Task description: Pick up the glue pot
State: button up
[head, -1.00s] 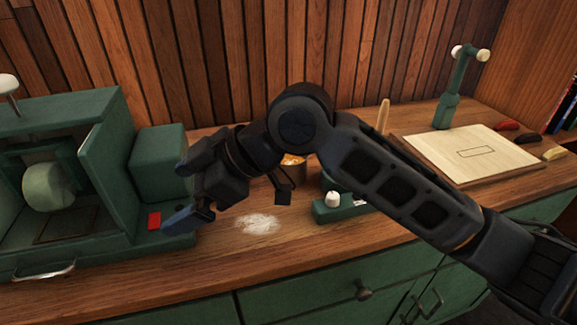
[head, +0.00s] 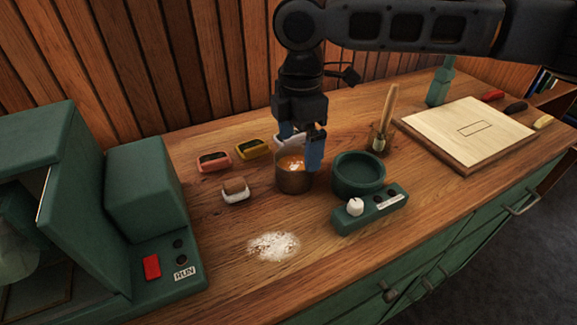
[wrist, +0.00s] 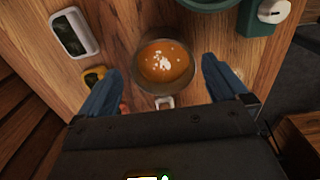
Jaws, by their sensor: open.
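The glue pot (head: 294,182) is a round brown metal pot with orange glue and white flecks inside. It stands upright on the wooden bench. My gripper (head: 301,150) points down over it in the head view, with blue fingers apart. In the wrist view the pot (wrist: 163,84) lies between and beyond the two open fingers (wrist: 161,74), with space on both sides. A small pale piece shows at the pot's near edge in that view. The fingers hold nothing. Part of the pot's back rim is hidden by my fingers in the head view.
A green heater (head: 359,175) with a white-knobbed control box (head: 370,208) stands close right of the pot. A brush jar (head: 380,140) is behind it. Left are a white dish (head: 236,192), a red tin (head: 214,162) and a yellow tin (head: 253,148). White powder (head: 273,246) lies in front.

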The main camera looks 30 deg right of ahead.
aim_at(295, 156)
jog(key=shift+s+a+f+p, duration=0.1)
jog(key=shift+a+f+p, duration=0.15)
jog(key=shift+f, duration=1.3)
jog(key=shift+s+a+f+p, duration=0.1)
jog(key=shift+a+f+p, duration=0.1)
jog(key=shift+f, duration=1.3)
jog(key=c, duration=1)
jog(key=shift+r, duration=0.15)
jog(key=shift+w+r, duration=0.1)
jog(key=shift+r, duration=1.15)
jog(key=s+d+r, duration=0.1)
jog(key=d+r, duration=0.1)
jog(key=s+d+r+b, duration=0.1)
jog(key=d+r, duration=0.1)
jog(key=d, duration=0.1)
jog(key=s+d+r, duration=0.1)
jog(key=d+r, duration=0.1)
jog(key=shift+d+b, duration=0.3)
jog(key=shift+s+d+r, duration=0.3)
jog(key=shift+d+r, duration=0.25)
jog(key=shift+d, duration=0.25)
jog(key=shift+s+d+r, duration=0.3)
jog(key=shift+d+r, duration=0.2)
jog(key=shift+d, duration=0.3)
